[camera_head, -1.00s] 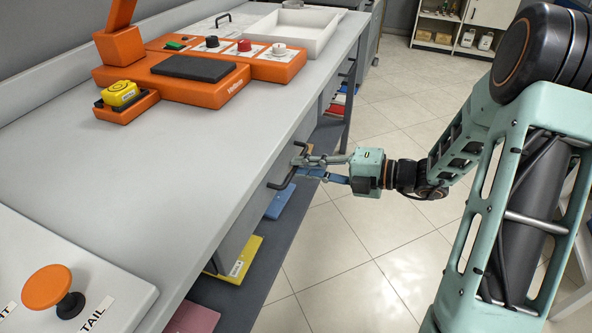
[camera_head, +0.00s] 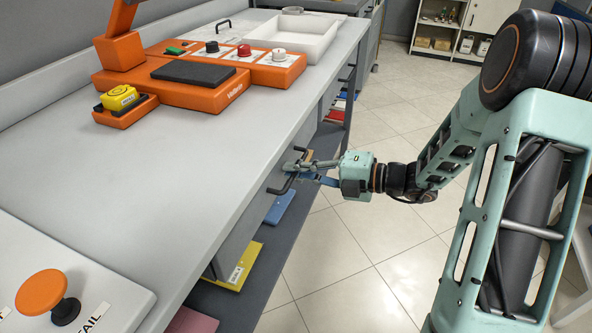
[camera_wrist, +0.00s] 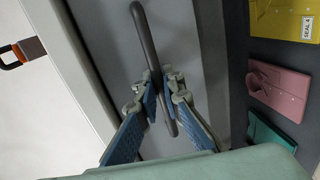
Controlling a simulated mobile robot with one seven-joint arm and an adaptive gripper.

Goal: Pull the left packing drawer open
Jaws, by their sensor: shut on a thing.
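The left packing drawer has a plain grey front (camera_head: 237,232) under the bench top, with a dark bar handle (camera_head: 280,188). In the head view it looks roughly level with the bench side; I see no clear gap. My gripper (camera_head: 296,168) reaches the handle from the right, its fingers shut on the bar. In the wrist view the dark handle (camera_wrist: 146,40) runs between the fingertips of my gripper (camera_wrist: 162,92), one on each side. The drawer front also shows behind it in the wrist view (camera_wrist: 185,50). The drawer's inside is hidden.
The grey bench top (camera_head: 215,140) carries an orange machine (camera_head: 195,78), a yellow device (camera_head: 118,97) and a white tray (camera_head: 300,35). A lower shelf holds a yellow folder (camera_head: 240,262) and a blue one (camera_head: 280,206). The tiled floor (camera_head: 345,255) right of the bench is clear.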

